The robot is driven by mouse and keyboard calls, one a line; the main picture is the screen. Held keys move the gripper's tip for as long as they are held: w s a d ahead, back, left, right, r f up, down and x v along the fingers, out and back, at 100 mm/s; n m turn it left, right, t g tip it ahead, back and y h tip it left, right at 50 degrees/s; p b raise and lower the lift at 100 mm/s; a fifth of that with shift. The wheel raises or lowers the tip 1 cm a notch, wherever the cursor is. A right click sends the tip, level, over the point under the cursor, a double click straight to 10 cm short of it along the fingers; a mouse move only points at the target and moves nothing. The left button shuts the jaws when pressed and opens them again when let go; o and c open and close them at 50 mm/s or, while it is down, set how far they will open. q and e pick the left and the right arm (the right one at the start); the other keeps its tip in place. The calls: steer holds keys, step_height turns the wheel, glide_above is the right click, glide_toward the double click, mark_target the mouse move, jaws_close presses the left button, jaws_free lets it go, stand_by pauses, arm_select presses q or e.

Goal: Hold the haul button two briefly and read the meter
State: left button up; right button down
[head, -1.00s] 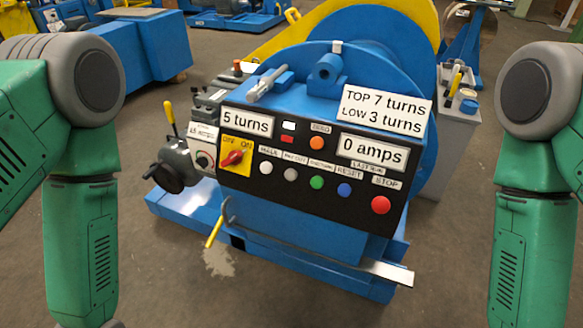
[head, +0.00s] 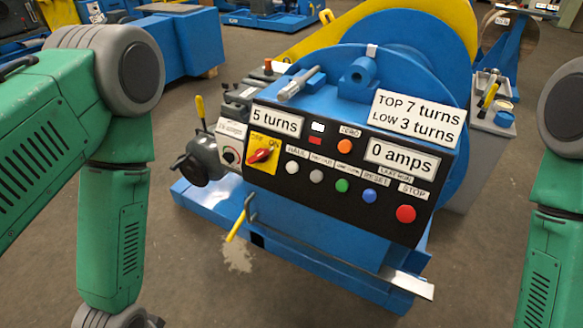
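The black control panel (head: 265,195) sits on the front of a blue machine. The white button under the label HAUL (head: 292,167) is at the left of the button row, right of the red switch (head: 261,155) on its yellow plate. The meter (head: 402,161) reads 0 amps. A turns display (head: 276,122) reads 5 turns. To the right of the haul button are grey, green and blue buttons and a larger red stop button (head: 406,214). My green arms show at the left and right edges, apart from the panel. Neither gripper is in view.
A white sign (head: 418,119) reads TOP 7 turns, LOW 3 turns. A yellow-handled lever (head: 236,226) sticks out low in front. A grey motor (head: 205,157) stands left of the panel. A metal strip (head: 408,285) juts out at lower right. The floor in front is open.

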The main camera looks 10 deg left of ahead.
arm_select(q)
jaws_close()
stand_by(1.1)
